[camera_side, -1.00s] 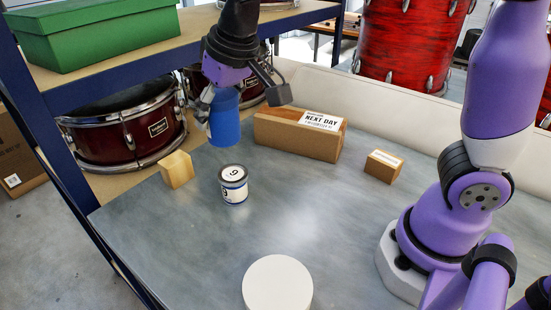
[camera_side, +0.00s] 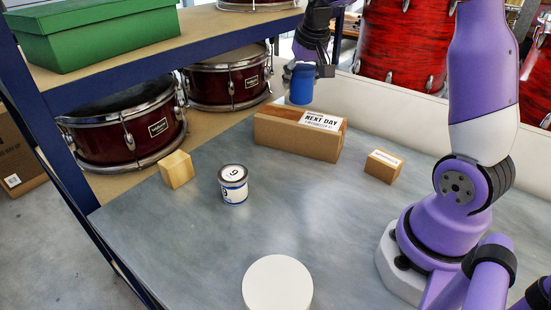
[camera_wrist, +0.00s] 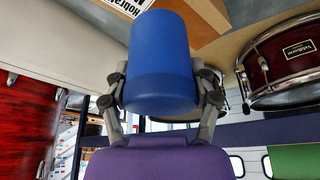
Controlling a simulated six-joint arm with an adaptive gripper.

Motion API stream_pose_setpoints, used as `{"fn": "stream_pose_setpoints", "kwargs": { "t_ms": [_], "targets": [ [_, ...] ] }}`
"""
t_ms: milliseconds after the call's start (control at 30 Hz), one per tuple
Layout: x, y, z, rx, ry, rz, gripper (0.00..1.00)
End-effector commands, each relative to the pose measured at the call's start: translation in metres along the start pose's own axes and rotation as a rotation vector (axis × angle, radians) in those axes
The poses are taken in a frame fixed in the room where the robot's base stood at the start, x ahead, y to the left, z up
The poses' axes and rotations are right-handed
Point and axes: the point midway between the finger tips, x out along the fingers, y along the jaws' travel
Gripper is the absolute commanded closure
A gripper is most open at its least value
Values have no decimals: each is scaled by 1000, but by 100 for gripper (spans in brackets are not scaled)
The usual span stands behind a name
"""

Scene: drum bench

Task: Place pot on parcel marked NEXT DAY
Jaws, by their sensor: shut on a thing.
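The pot is a plain blue cylinder (camera_side: 301,86), held in my gripper (camera_side: 310,72) above the parcel's far side in the side view. In the wrist view the blue pot (camera_wrist: 161,62) fills the middle, with the fingers of my gripper (camera_wrist: 160,92) shut on its two sides. The parcel marked NEXT DAY (camera_side: 290,138) is a long brown box with a white label on top, lying on the grey table. Part of its label and cardboard (camera_wrist: 190,15) shows behind the pot in the wrist view. The pot looks apart from the parcel, though the exact gap cannot be told.
On the grey table (camera_side: 330,230) stand a white-and-blue tin (camera_side: 233,184), a wooden block (camera_side: 177,169), a small brown box (camera_side: 383,166) and a white round disc (camera_side: 277,284). A shelf with drums (camera_side: 125,125) and a green box (camera_side: 95,30) borders the left.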

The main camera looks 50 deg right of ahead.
Motion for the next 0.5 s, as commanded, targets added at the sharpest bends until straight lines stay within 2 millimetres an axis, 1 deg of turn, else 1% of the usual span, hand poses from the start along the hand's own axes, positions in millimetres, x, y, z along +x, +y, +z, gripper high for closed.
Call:
{"fn": "stream_pose_setpoints", "kwargs": {
  "t_ms": [133, 300, 400, 500],
  "targets": [
    [12, 4, 2, -1, -3, 0, 77],
    [36, 3, 12, -2, -2, 0, 77],
    [41, 3, 14, -1, 0, -1, 77],
    [41, 3, 14, -1, 2, -1, 77]
  ]
}}
